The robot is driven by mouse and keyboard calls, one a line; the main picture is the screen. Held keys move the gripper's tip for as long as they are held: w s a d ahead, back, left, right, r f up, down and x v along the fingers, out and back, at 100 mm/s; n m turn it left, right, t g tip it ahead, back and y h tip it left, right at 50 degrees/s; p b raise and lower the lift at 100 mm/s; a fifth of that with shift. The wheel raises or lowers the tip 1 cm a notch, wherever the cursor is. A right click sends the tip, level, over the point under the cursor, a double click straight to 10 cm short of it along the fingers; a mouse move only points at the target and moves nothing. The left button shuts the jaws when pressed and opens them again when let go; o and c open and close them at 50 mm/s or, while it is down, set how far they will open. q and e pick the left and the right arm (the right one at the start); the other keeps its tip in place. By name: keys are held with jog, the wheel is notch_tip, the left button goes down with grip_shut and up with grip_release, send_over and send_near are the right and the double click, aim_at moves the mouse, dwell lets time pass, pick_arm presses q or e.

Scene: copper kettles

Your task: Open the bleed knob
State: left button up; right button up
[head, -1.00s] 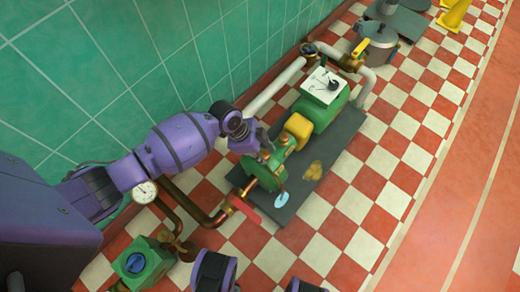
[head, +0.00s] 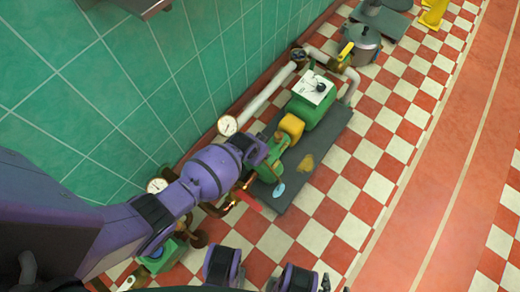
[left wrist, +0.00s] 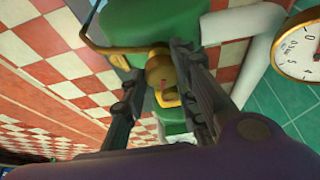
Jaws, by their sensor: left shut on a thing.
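The green pump (head: 268,167) stands on a dark base plate on the checkered floor. In the left wrist view, a brass bleed knob (left wrist: 160,70) with a small red mark sits on the green pump body (left wrist: 150,22). My left gripper (left wrist: 166,76) has its two dark fingers on either side of the knob, shut on it. In the head view my left gripper (head: 258,152) reaches the top of the pump, and the knob is hidden there by the gripper.
A yellow coupling guard (head: 291,126) and a green motor (head: 318,103) adjoin the pump. A red valve handle (head: 248,200) is close below the gripper. Pressure gauges (head: 227,125) stand along the pipes by the green tiled wall. The floor right of the plate is clear.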

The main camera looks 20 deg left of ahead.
pick_arm(q)
jog(key=shift+s+d+f+n+y+p, duration=0.2)
jog(key=shift+s+d+n+y+p, duration=0.25)
jog(key=shift+n, duration=0.55)
jog(key=shift+d+n, duration=0.1)
jog(key=shift+n, duration=0.5)
pick_arm(e)
jog(key=shift+w+a+r, duration=0.15)
jog(key=shift+w+r, duration=0.75)
pick_arm(q)
jog(key=shift+w, duration=0.1)
pick_arm(e)
jog(key=shift+s, duration=0.25)
pick_arm(q)
jog(key=o, duration=1)
jog(key=shift+w, duration=0.1)
pick_arm(e)
jog(key=shift+s, duration=0.2)
pick_arm(q)
jog(key=shift+w, duration=0.15)
jog(key=shift+a+r, duration=0.15)
jog(key=shift+a, duration=0.05)
jog(key=v, duration=1.1)
jog(key=shift+s+d+r, duration=0.15)
jog(key=shift+s+r, duration=0.2)
pick_arm(e)
jog(key=shift+w, duration=0.2)
